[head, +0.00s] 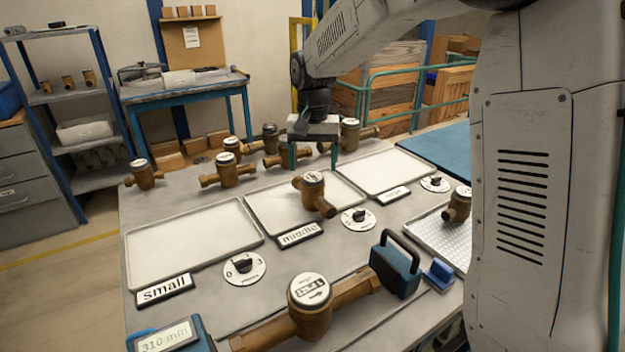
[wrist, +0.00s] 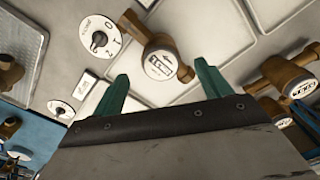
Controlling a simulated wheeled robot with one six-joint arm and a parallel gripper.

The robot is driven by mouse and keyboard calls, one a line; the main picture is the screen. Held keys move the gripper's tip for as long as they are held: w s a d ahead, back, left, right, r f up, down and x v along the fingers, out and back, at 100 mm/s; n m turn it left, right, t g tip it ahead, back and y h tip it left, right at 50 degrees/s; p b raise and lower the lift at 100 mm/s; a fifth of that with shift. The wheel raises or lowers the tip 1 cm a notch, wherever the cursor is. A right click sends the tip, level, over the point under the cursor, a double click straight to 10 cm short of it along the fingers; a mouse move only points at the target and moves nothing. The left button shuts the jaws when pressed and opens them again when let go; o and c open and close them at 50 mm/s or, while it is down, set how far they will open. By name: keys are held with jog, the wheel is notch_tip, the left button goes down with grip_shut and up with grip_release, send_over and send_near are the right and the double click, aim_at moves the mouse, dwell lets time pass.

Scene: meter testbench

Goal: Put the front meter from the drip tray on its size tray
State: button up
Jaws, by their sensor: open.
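A brass meter (head: 314,190) with a white round face stands on the middle tray (head: 268,222), across its right front part; the wrist view shows it too (wrist: 160,62). My gripper (head: 313,158) is open, above the back of the middle tray and behind that meter. In the wrist view its two green fingers (wrist: 161,74) are apart, with nothing held and the meter beyond their tips. Another brass meter (head: 458,205) is at the drip tray (head: 428,230) on the right, partly hidden by my arm. The drip tray also shows in the wrist view (wrist: 32,55).
The small tray (head: 190,240) and the right-hand tray (head: 385,168) are empty. Several brass meters (head: 230,172) stand along the back of the bench. A meter clamped in the front rig (head: 310,300) and dials (head: 245,267) occupy the front.

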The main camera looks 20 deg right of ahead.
jog(key=shift+r, duration=1.8)
jog(key=s+d+r+n, duration=0.1)
jog(key=s+r, duration=0.3)
jog(key=s, duration=0.6)
jog(key=s+d+f+n, duration=0.1)
jog(key=s, duration=1.1)
jog(key=s+f+n+t, duration=0.1)
jog(key=s+n, duration=0.1)
jog(key=s, duration=1.1)
jog(key=shift+d+f+n, duration=0.3)
jog(key=shift+d+f, duration=0.05)
jog(key=shift+d, duration=0.05)
